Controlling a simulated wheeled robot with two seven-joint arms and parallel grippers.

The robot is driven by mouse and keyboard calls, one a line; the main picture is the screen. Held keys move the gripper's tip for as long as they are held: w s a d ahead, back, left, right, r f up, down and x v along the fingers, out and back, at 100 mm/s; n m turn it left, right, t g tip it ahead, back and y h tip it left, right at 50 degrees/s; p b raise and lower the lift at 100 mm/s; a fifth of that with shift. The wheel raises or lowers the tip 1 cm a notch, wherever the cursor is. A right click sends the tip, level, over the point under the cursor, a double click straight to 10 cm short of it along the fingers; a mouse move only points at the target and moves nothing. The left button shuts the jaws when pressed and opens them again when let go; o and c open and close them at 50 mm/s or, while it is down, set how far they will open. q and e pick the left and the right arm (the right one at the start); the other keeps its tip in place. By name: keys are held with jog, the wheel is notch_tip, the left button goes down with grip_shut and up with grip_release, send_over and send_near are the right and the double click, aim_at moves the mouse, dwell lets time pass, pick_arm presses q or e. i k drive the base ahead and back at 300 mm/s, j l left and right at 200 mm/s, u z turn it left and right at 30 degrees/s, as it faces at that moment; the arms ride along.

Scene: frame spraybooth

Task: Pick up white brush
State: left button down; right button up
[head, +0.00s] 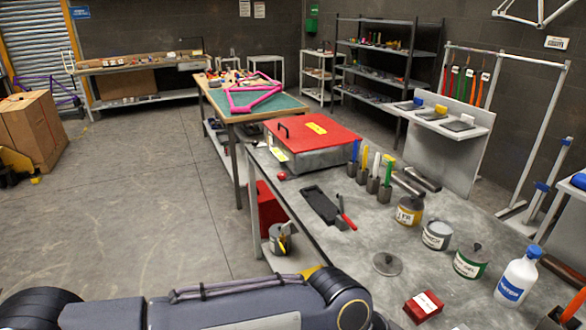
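Several upright brushes stand in a row of small dark holders on the grey bench (345,250). The white brush (375,164) stands in its holder (373,185), between a yellow brush (364,157) and a green brush (387,172). A blue brush (355,150) is at the left end of the row. An arm of mine crosses the bottom of the head view, well in front of the brushes. Neither gripper's fingers can be seen, and nothing touches the white brush.
A red-lidded box (312,135) is behind the brushes. A black tray (319,206) with a red-handled tool (346,212) lies in front. Cans (436,235), a white bottle (518,277) and a red box (423,306) occupy the right side. Floor is open at left.

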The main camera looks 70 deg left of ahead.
aim_at(376, 166)
jog(key=u, duration=1.75)
jog(key=z, duration=1.75)
jog(key=u, duration=1.7)
jog(key=z, duration=0.4)
jog(key=i+j+z, duration=0.1)
jog(key=z, duration=0.3)
jog(key=j+z, duration=0.1)
jog(key=z, duration=0.3)
jog(key=j+z, duration=0.1)
jog(key=z, duration=0.3)
jog(key=j+z, duration=0.25)
jog(key=j, duration=0.2)
jog(key=j+z, duration=0.25)
jog(key=j, duration=0.15)
jog(key=k+j+z, duration=0.1)
jog(key=j+z, duration=0.2)
jog(key=j, duration=0.15)
jog(key=k+j+z, duration=0.1)
jog(key=j+z, duration=0.15)
jog(key=j, duration=0.15)
jog(key=k+j+z, duration=0.25)
jog(key=j, duration=0.15)
jog(key=i, duration=0.1)
